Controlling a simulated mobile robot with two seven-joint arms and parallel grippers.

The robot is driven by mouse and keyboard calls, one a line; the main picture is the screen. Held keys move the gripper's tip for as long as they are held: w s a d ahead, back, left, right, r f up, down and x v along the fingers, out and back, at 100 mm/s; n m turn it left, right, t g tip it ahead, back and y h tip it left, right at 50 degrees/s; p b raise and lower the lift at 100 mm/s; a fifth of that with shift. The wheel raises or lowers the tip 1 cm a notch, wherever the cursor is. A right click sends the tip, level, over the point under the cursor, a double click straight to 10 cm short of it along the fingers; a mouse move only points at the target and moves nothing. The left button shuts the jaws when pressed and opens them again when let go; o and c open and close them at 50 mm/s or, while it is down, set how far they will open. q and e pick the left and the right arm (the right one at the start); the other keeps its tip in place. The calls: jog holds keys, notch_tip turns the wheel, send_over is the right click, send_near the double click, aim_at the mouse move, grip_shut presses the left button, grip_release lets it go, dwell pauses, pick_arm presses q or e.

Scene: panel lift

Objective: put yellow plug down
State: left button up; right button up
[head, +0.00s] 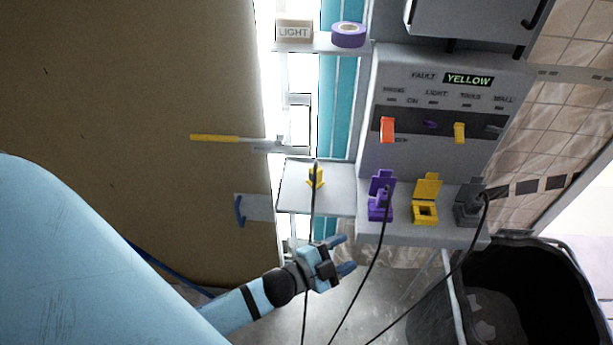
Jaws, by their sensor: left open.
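The yellow plug (315,178) rests on the small white shelf (292,200), left of the sockets, with a dark cable running down from it. My left gripper (346,254) is open and empty, below and slightly right of the plug, clear of it. The yellow socket (426,212) on the panel ledge has its lid up and is empty. My right gripper is not in view.
The purple socket (380,205) and grey socket (470,208) hold plugs with hanging cables. The panel (440,120) has an orange, a purple and a yellow switch; its display reads YELLOW. A black bin (455,305) stands lower right. A yellow-handled tool (215,138) juts out left.

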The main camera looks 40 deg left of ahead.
pick_arm(q)
jog(key=s+a+f+n+g+y, duration=0.2)
jog(key=s+f+n+g, duration=0.3)
jog(key=s+f+n, duration=0.3)
jog(key=s+n+y, duration=0.1)
jog(key=s+n, duration=0.1)
jog(key=shift+s+f, duration=0.3)
jog(key=shift+f, duration=0.1)
jog(key=shift+r+p, duration=0.35)
jog(key=shift+p, duration=0.05)
